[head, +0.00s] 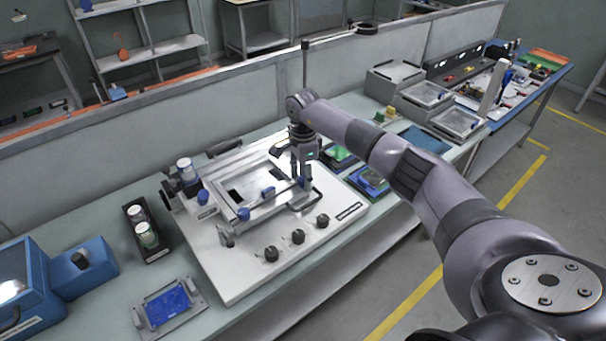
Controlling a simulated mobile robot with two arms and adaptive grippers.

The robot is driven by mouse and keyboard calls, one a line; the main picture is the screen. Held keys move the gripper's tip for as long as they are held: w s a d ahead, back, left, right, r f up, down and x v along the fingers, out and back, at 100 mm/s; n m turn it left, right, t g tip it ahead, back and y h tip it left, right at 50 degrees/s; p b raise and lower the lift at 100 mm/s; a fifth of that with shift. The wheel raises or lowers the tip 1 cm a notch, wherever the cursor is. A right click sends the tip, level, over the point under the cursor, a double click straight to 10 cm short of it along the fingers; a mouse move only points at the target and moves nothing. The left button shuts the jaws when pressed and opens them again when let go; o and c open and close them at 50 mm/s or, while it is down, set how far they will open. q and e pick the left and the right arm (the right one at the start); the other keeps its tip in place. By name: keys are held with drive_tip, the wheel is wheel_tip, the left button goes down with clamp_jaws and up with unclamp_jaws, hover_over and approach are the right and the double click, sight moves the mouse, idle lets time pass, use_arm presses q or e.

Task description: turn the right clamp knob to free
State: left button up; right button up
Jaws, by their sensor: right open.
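A white fixture machine (225,262) stands on the bench with a metal frame on top. At the frame's right side a blue knob (304,183) shows just below my right gripper (301,180). My right gripper points down, open, around or just above this knob. The fingers partly hide it, and I cannot tell whether they touch it. My left gripper is not in view.
Black knobs (298,237) line the machine's front, and a black handle (303,203) sits near my right gripper. A blue circuit board (167,305) in a holder and a black rack of jars (147,234) are at left. Green and blue trays (370,181) lie just right of the machine.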

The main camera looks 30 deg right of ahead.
clamp_jaws()
idle(0.7)
